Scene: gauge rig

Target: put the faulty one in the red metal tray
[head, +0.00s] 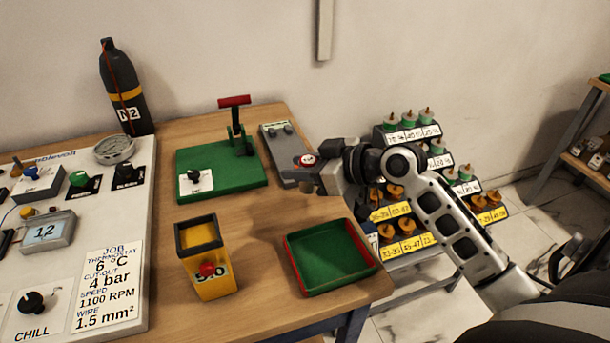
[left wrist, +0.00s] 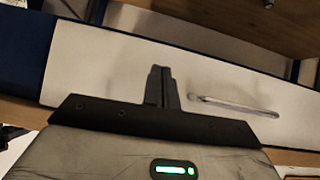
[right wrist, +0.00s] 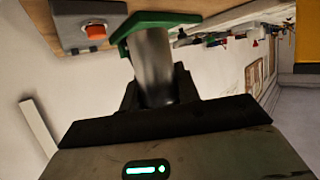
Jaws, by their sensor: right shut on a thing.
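My right gripper (head: 318,178) is above the table, behind and above the tray. In the right wrist view its jaws (right wrist: 158,95) are shut on a grey metal cylinder (right wrist: 153,62) with a green flange at its far end. In the head view the held part is mostly hidden by the gripper. The tray (head: 362,243) has red sides and a green floor; it is empty and stands at the table's front right. My left gripper (left wrist: 160,88) shows only in its wrist view, its fingers together with nothing between them.
A yellow box (head: 207,283) with a red knob stands left of the tray. A green plate with a lever (head: 220,172) and a grey panel (head: 272,145) are behind. A control board (head: 120,200) fills the left. A rack (head: 400,208) of green and orange parts stands right.

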